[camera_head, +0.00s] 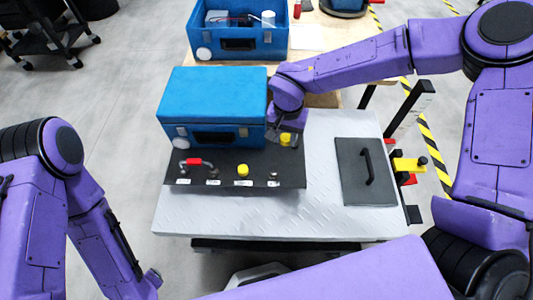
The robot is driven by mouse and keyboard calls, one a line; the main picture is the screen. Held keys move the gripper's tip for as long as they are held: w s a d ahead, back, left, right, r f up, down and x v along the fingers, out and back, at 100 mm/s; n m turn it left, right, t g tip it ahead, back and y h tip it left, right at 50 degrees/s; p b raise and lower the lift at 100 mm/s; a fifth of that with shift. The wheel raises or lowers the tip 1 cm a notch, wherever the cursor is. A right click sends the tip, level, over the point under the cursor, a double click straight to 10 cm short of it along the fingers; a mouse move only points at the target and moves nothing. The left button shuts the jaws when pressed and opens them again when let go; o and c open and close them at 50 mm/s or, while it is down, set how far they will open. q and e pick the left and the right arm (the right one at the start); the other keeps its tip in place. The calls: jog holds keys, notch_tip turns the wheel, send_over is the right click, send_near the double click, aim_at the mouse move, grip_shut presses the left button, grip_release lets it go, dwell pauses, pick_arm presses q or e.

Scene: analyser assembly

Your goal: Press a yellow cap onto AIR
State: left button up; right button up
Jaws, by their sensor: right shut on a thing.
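The blue analyser box (212,92) stands on the light table with a black front panel (222,178). The panel has a row of fittings with small white labels, too small to read. One yellow cap (242,170) sits on a fitting near the panel's middle. The fitting at the right end (273,175) is bare metal. My right gripper (287,139) is shut on another yellow cap (285,138), beside the box's right front corner and behind the bare fitting. My left arm hangs at the lower left; its fingers do not show clearly (152,279).
A red-handled piece (196,161) joins fittings at the panel's left. A dark plate with a handle (365,172) lies on the table's right. A yellow and red clamp (408,165) is at the right edge. Another blue box (238,44) stands open behind. The table's front is clear.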

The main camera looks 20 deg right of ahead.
jog(key=s+a+f+m, duration=0.2)
jog(key=a+f+m, duration=0.2)
jog(key=f+m, duration=0.2)
jog(key=b, duration=0.5)
send_over(273, 174)
jog(key=f, duration=0.3)
jog(key=shift+w+d+f, duration=0.1)
jog(key=shift+w+f, duration=0.25)
jog(key=shift+f, duration=0.7)
jog(key=shift+n+p, duration=0.3)
jog(key=shift+p, duration=0.15)
jog(key=shift+f, duration=0.1)
jog(key=shift+p, duration=0.5)
jog(key=shift+f+b, duration=0.5)
jog(key=shift+f, duration=0.6)
